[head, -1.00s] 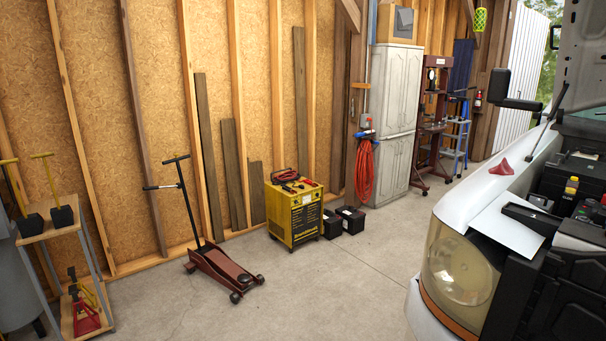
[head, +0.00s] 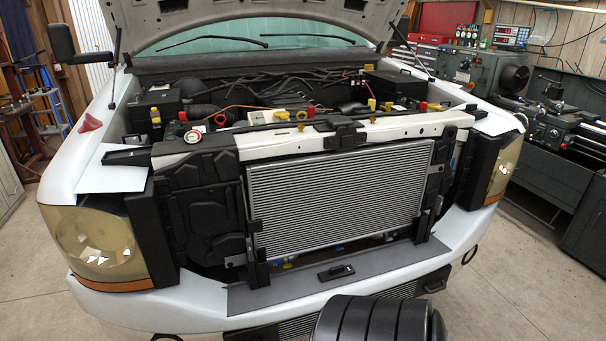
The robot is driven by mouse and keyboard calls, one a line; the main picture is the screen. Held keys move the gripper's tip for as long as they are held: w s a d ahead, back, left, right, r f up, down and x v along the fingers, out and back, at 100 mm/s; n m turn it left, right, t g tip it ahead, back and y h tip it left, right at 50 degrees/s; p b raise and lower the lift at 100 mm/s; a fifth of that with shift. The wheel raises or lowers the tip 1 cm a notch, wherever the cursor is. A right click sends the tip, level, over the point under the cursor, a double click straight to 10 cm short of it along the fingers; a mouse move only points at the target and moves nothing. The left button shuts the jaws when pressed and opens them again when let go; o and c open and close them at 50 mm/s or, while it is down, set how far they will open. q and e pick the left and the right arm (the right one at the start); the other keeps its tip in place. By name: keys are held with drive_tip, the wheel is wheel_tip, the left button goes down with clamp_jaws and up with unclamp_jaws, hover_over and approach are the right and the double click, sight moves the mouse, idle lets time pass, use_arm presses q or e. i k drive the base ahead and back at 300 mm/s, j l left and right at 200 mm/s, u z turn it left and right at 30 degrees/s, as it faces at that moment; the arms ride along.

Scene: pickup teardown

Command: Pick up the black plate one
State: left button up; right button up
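The open front of a white pickup fills the head view. A flat dark plate (head: 385,270) lies along the top of its front bumper, below the radiator (head: 340,195). A small black piece (head: 336,272) sits on this plate. A black moulded panel (head: 203,205) stands upright left of the radiator. I cannot tell which of these is the black plate one. Neither of my grippers shows. A dark ribbed part at the bottom edge seems to be mine and covers a bit of the area below the bumper.
The white bumper (head: 145,300) juts toward me, with a headlight (head: 92,243) at the left and another (head: 505,167) at the right. The hood (head: 250,18) is raised. A lathe (head: 560,125) stands at the right. Concrete floor (head: 520,275) is clear at the right front.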

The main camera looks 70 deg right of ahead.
sight(340, 271)
drive_tip(key=z, duration=2.5)
